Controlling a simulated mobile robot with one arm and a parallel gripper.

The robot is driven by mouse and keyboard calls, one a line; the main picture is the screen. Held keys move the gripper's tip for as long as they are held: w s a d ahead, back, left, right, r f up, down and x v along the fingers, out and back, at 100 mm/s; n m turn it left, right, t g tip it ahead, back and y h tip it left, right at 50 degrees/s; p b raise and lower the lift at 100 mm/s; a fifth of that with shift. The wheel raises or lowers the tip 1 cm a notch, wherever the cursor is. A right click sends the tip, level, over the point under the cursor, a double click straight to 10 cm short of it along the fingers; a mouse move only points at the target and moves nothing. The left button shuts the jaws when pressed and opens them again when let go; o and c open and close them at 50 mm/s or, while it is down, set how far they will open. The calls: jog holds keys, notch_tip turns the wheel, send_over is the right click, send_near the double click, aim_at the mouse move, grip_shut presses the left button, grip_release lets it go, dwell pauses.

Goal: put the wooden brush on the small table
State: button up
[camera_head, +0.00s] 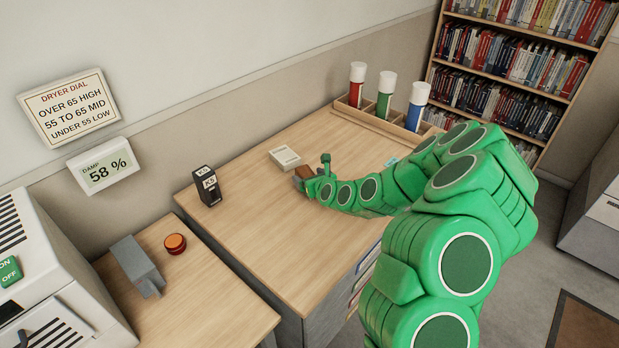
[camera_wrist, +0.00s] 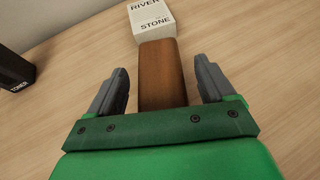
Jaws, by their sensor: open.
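The wooden brush shows as a plain brown block (camera_wrist: 161,75) lying on the large desk (camera_head: 270,240) in the wrist view. In the head view only a small brown part of it (camera_head: 303,172) shows beside my fingers. My gripper (camera_head: 312,170) is open and low over the desk. In the wrist view its two grey fingers (camera_wrist: 161,80) stand on either side of the brush, with gaps. The brush's near end is hidden by my gripper. The small table (camera_head: 210,290), light wood, stands at the lower left, beside the desk.
A pale box reading "RIVER STONE" (camera_wrist: 153,20) lies just beyond the brush. A black box (camera_head: 207,187) stands on the desk's left. A grey block (camera_head: 135,264) and an orange disc (camera_head: 175,244) occupy the small table; its front is clear. A rack (camera_head: 350,112) holds coloured tubes behind.

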jog(key=shift+r, duration=0.15)
jog(key=v, duration=0.5)
jog(key=shift+d+r, duration=0.1)
jog(key=shift+v, duration=1.15)
jog(key=shift+s, duration=0.15)
